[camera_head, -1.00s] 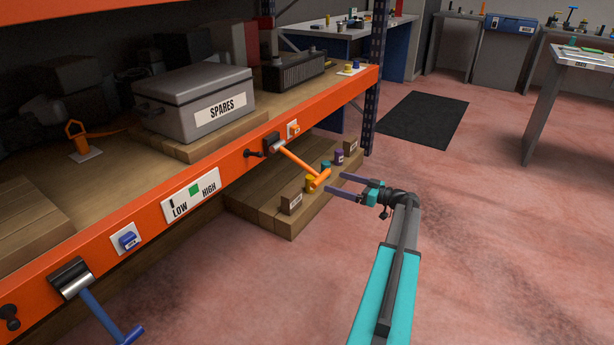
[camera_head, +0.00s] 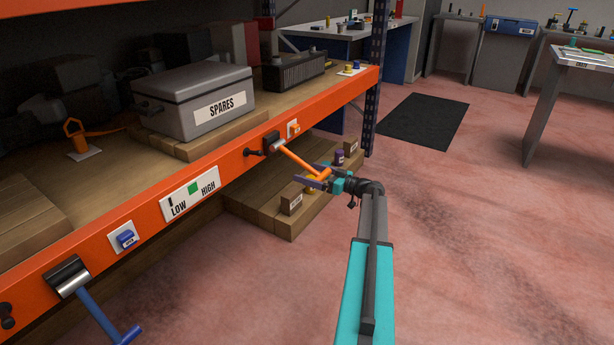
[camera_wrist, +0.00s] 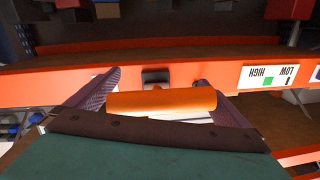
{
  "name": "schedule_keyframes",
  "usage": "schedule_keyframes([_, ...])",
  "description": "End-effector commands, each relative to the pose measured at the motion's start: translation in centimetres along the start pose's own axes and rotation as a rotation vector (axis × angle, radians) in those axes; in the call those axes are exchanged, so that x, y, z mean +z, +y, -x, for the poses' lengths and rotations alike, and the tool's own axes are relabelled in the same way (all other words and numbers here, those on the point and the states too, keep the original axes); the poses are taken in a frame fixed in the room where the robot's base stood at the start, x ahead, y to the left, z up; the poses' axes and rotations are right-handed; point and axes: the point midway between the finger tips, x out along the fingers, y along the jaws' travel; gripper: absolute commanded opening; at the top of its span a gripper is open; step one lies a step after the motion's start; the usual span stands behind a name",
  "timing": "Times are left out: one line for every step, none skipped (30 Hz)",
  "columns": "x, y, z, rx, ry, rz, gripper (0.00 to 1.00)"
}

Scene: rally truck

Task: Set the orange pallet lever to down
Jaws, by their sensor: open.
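The orange pallet lever (camera_head: 300,158) is mounted on the orange shelf beam. It sticks out from its dark pivot toward the right and slopes down to a crosswise grip at its end. In the wrist view the orange grip (camera_wrist: 162,101) lies across the space between the two purple fingers. My gripper (camera_head: 318,178) is open around the grip, with one finger on each side (camera_wrist: 160,90). I cannot tell whether either finger touches it. The blue lever (camera_head: 98,312) hangs lower on the same beam at the left.
The orange shelf beam (camera_head: 80,243) carries a LOW/HIGH panel (camera_head: 190,193) and a blue labelled block (camera_head: 125,238). A grey SPARES box (camera_head: 195,98) stands on the shelf. A low wooden pallet (camera_head: 262,213) with small items lies below. Open floor is at the right.

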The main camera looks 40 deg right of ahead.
Motion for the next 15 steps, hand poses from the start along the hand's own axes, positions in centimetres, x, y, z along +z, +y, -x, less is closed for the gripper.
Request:
schedule_keyframes([0.02, 0.01, -0.32, 0.000, 0.000, 0.000, 1.00])
schedule_keyframes([0.01, 0.02, -0.42, 0.000, 0.000, 0.000, 1.00])
schedule_keyframes([0.00, 0.02, -0.52, 0.001, 0.000, 0.000, 1.00])
schedule_keyframes([0.00, 0.02, -0.56, 0.001, 0.000, 0.000, 1.00])
schedule_keyframes([-0.01, 0.01, -0.59, 0.001, 0.000, 0.000, 1.00])
schedule_keyframes([-0.01, 0.01, -0.61, 0.001, 0.000, 0.000, 1.00])
schedule_keyframes([-0.01, 0.01, -0.61, 0.001, 0.000, 0.000, 1.00])
schedule_keyframes([-0.01, 0.01, -0.61, 0.001, 0.000, 0.000, 1.00])
schedule_keyframes([-0.01, 0.01, -0.60, 0.001, 0.000, 0.000, 1.00])
schedule_keyframes([-0.01, 0.01, -0.60, 0.001, 0.000, 0.000, 1.00])
schedule_keyframes([-0.01, 0.01, -0.60, 0.001, 0.000, 0.000, 1.00])
schedule_keyframes([-0.01, 0.01, -0.59, 0.001, 0.000, 0.000, 1.00])
schedule_keyframes([0.00, 0.00, -0.59, 0.001, 0.000, 0.000, 0.95])
schedule_keyframes([0.00, 0.01, -0.59, 0.001, 0.000, 0.000, 0.90])
schedule_keyframes([0.00, 0.01, -0.58, 0.001, 0.000, 0.000, 0.83])
